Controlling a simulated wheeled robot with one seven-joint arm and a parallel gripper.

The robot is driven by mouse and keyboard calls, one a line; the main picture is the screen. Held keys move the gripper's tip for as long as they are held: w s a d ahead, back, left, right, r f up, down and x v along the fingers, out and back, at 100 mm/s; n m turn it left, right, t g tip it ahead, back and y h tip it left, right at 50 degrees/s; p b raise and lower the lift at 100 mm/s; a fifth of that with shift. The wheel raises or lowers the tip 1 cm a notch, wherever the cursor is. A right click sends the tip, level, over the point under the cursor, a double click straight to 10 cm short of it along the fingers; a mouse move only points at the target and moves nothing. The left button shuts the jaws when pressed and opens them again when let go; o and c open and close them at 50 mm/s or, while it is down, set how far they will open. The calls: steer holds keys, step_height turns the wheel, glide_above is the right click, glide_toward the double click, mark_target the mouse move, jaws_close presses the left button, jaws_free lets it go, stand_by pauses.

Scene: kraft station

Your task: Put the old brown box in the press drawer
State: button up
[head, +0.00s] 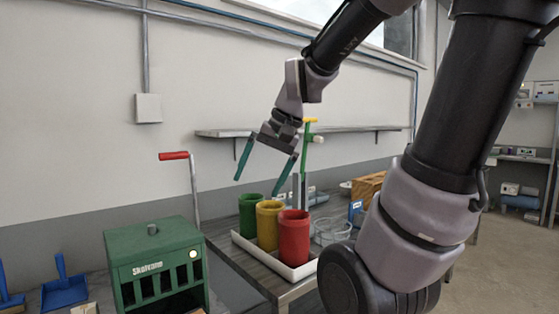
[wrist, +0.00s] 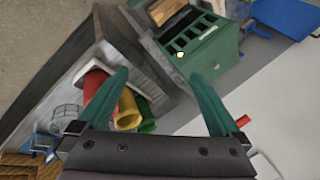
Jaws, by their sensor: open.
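The green press (head: 155,262) stands at the lower left in the head view, with dark slots in its front. It also shows at the top of the wrist view (wrist: 205,50). A brown, box-like piece (wrist: 166,11) lies at the press's slotted side in the wrist view, cut by the top edge. I cannot tell whether it rests in a drawer or in front of one. My gripper (head: 258,188) is open and empty, in the air above the coloured cups. Its two teal fingers spread wide in the wrist view (wrist: 158,74).
Green (head: 250,212), yellow (head: 268,226) and red (head: 293,238) cups stand in a white tray (head: 250,252) on a table. A wooden box (head: 368,187) sits farther back. A red-handled lever (head: 174,156) rises behind the press. A blue dustpan (head: 64,290) is at far left.

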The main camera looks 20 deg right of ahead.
steer(key=s+d+r+t+h, duration=0.1)
steer(key=s+d+r+t, duration=0.2)
steer(key=s+r, duration=0.1)
steer(key=shift+r+n+h, duration=0.2)
steer(key=shift+n+h, duration=0.1)
steer(key=shift+s, duration=0.1)
stand_by(1.0)
